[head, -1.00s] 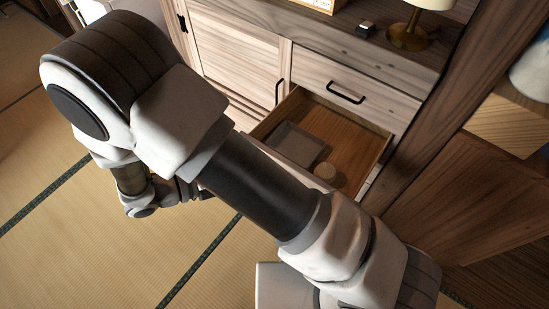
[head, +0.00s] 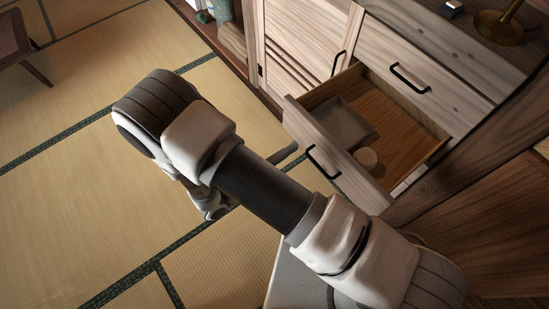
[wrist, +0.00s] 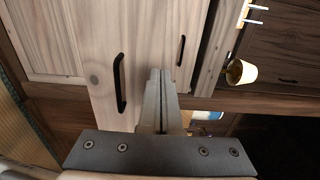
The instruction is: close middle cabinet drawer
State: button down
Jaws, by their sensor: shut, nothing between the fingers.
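The middle cabinet drawer (head: 340,164) is pulled out in the head view, with a pale wooden front and a black bar handle (head: 322,161). Inside it are a grey tray (head: 343,127) and a small round tan container (head: 366,157). In the wrist view, my gripper (wrist: 160,74) is shut and empty, its fingers side by side. They point at pale wooden drawer fronts, just right of a black handle (wrist: 120,83). I cannot tell whether they touch. In the head view my gripper is largely hidden by my arm.
The shut top drawer (head: 425,70) is above the open one, with a lamp base (head: 498,27) on the cabinet top. A cabinet door (head: 300,40) is to the left. Clear tatami floor (head: 70,200) lies left of my arm. A low table (head: 18,45) stands far left.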

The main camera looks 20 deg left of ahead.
aim_at(317, 131)
jog(key=b+x, duration=0.1)
jog(key=x, duration=0.5)
jog(key=shift+w+d, duration=0.25)
jog(key=shift+w, duration=0.1)
jog(key=p+x, duration=0.2)
jog(key=x, duration=2.2)
jog(key=shift+p, duration=0.3)
jog(key=shift+s+r, duration=0.1)
jog(key=shift+s, duration=0.05)
